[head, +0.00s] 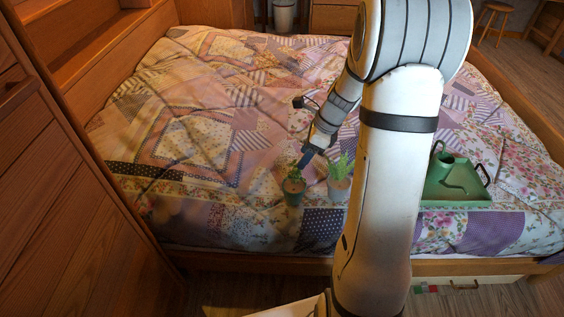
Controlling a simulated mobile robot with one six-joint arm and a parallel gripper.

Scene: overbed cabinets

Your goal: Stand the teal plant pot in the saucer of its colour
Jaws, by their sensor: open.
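A teal plant pot (293,197) with a small green plant stands upright on the patchwork quilt near the bed's front edge. My gripper (304,162) is just above it, at the top of its plant, with the jaws open. I cannot tell whether the fingers touch the leaves. A second, pale grey pot (339,192) with a leafy plant stands close on the right of the teal one. I see no saucer of any colour; my arm hides part of the bed to the right of the pots.
A green tray (470,203) with handles holds a green vessel (445,178) on the bed, right of my arm. The quilt (190,150) left of the pots is clear. A wooden cabinet (70,220) stands close on the left. The wooden bed edge (250,262) runs along the front.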

